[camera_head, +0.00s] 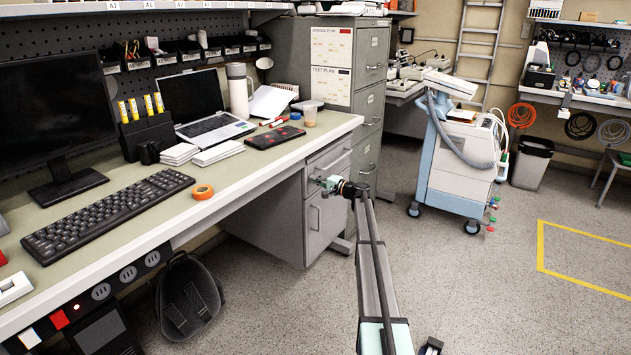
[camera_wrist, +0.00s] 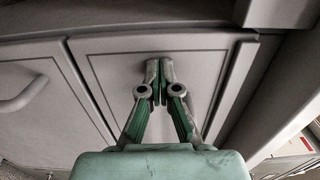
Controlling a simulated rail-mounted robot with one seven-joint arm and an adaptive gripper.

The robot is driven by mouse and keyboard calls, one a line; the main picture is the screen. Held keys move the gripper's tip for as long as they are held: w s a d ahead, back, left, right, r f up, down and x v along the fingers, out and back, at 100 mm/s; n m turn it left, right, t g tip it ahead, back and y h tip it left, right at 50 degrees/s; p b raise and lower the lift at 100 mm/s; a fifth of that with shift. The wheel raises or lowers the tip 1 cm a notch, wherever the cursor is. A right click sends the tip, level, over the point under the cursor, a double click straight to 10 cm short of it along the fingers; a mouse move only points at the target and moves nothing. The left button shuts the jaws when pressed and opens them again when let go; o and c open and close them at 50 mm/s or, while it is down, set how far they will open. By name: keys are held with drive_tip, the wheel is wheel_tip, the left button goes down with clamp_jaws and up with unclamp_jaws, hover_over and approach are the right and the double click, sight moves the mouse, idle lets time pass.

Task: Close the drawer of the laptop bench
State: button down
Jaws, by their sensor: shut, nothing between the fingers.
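The laptop bench (camera_head: 268,160) runs along the left in the head view, with a grey drawer unit under its right end. The drawer front (camera_head: 327,160) is just under the bench top, above a larger front with a handle (camera_head: 318,218). In the head view the drawer looks nearly flush; any small gap cannot be told. My gripper (camera_head: 324,182) is at the drawer's lower part. In the wrist view my gripper (camera_wrist: 158,80) is shut and empty, its fingertips at a plain grey front (camera_wrist: 205,75), touching or very close. Any handle behind the fingers is hidden.
The laptop (camera_head: 205,120), keyboard (camera_head: 105,215) and orange tape roll (camera_head: 203,191) are on the bench top. A filing cabinet (camera_head: 370,70) stands behind the drawer unit, and a wheeled medical machine (camera_head: 460,150) stands to the right. The floor (camera_head: 480,290) before the drawers is clear.

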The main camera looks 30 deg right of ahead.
drive_tip(key=v, duration=1.4)
drive_tip(key=s+a+f+n+g+h, duration=0.15)
drive_tip(key=s+a+f+g, duration=0.35)
drive_tip(key=s+a+f, duration=0.55)
drive_tip(key=s+a+f+n+g, duration=0.2)
drive_tip(key=s+a+f+g, duration=0.35)
drive_tip(key=f, duration=0.75)
drive_tip(key=s+a+f+n+g+h, duration=0.1)
drive_tip(key=s+a+f+g, duration=0.2)
drive_tip(key=s+a+f, duration=0.65)
drive_tip(key=s+a+f+n+g, duration=0.15)
drive_tip(key=s+a+f, duration=0.45)
drive_tip(key=s, duration=0.6)
drive_tip(key=s+a+f+n+g+h, duration=0.1)
drive_tip(key=s+a+n+g+h, duration=0.3)
drive_tip(key=s, duration=0.9)
drive_tip(key=s+a+f+g, duration=0.15)
drive_tip(key=s+a, duration=0.35)
drive_tip(key=s, duration=0.9)
drive_tip(key=s+a+f+n+g+h, duration=0.15)
drive_tip(key=s+a+g, duration=0.3)
drive_tip(key=s, duration=0.85)
drive_tip(key=w+r+t+p, duration=0.2)
drive_tip(key=w+r+p, duration=0.1)
drive_tip(key=r+p, duration=1.2)
drive_tip(key=p, duration=0.3)
drive_tip(key=shift+a+r+t+h, duration=0.3)
drive_tip(key=shift+a+r+h, duration=0.05)
drive_tip(key=shift+r+h, duration=0.05)
